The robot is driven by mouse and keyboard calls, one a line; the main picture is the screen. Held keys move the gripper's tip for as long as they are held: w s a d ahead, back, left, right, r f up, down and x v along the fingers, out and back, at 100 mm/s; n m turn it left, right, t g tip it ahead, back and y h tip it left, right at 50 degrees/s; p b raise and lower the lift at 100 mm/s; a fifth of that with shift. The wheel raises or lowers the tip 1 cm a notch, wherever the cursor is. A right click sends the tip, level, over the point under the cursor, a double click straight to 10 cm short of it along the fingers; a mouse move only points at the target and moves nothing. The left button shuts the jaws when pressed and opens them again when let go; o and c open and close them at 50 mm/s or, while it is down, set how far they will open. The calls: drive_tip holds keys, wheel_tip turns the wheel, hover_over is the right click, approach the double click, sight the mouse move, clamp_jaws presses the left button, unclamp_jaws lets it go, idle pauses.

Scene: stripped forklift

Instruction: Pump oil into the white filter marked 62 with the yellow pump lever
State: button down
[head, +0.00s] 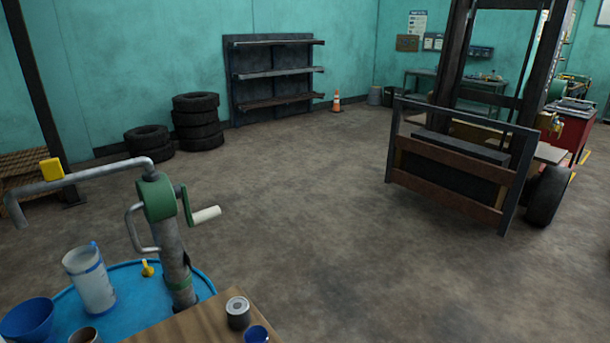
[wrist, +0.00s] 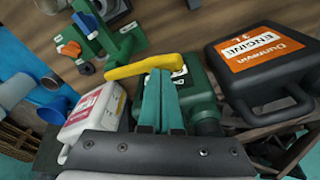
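A yellow lever (wrist: 142,66) runs across the middle of the wrist view, beside a green container (wrist: 203,95) with a small white label. My gripper (wrist: 161,76) points at it with two teal fingers that look closed together. The fingertips are close to the lever; I cannot tell whether they touch it. Nothing shows held between them. No white filter with a readable 62 can be made out. My gripper is not seen in the head view.
A black engine-oil jug (wrist: 262,62) and a white-and-red container (wrist: 92,115) flank the green container. In the head view, a hand-crank pump (head: 160,200) stands on a blue drum (head: 140,295); a grey can (head: 238,312) sits on the wooden top (head: 185,325).

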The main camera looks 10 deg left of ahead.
drive_tip(key=shift+f, duration=3.25)
drive_tip(key=shift+r, duration=3.9)
drive_tip(key=shift+f, duration=0.1)
idle(0.5)
